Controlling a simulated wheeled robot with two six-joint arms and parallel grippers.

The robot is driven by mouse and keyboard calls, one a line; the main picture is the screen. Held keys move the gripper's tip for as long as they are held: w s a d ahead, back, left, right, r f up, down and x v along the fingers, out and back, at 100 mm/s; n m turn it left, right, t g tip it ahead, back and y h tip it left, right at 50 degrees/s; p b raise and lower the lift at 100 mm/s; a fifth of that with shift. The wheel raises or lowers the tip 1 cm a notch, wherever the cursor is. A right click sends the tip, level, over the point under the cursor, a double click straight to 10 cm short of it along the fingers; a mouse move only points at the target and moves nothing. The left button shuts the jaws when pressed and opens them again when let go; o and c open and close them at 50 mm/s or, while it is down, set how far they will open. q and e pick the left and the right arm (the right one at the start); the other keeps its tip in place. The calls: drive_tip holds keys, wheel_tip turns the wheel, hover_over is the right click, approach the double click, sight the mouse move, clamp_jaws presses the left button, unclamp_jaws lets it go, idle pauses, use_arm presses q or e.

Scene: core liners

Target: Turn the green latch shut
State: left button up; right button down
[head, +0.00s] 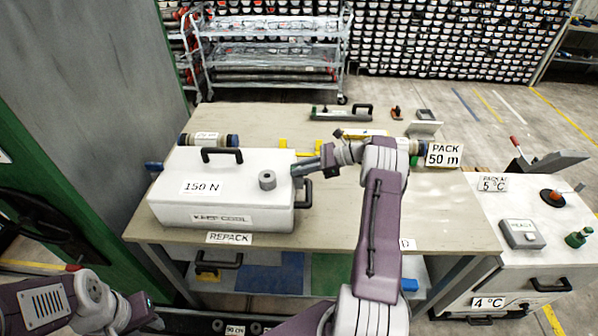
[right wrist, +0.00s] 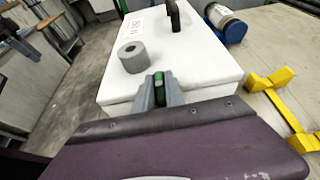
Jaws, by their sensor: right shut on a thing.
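The white box (head: 225,195) labelled "150 N" and "KEEP COOL" stands on the bench, with a dark handle and a grey ring on its lid. In the right wrist view the green latch (right wrist: 159,90) sits at the near end of the box, between the fingers. My right gripper (head: 298,170) is shut on it at the box's right end; the fingers (right wrist: 160,92) also show in the right wrist view. In the head view the latch is hidden by the gripper. My left gripper (head: 150,318) is low at the bottom left, away from the box; its jaw opening is unclear.
A dark-capped cylinder (head: 208,140) lies behind the box. Yellow supports (head: 284,147) stand just beyond the gripper. A green tray (head: 340,112) with a dark handle lies at the bench's back. The bench top (head: 450,220) is clear at the right front.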

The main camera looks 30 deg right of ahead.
drive_tip(key=c, duration=1.4)
unclamp_jaws()
drive_tip(key=shift+s+d+r, duration=0.1)
drive_tip(key=shift+s+d, duration=0.1)
drive_tip(key=shift+d, duration=0.15)
drive_tip(key=b+v, duration=0.2)
drive_tip(key=v, duration=0.6)
drive_tip(key=shift+d+r, duration=0.1)
drive_tip(key=shift+r, duration=0.05)
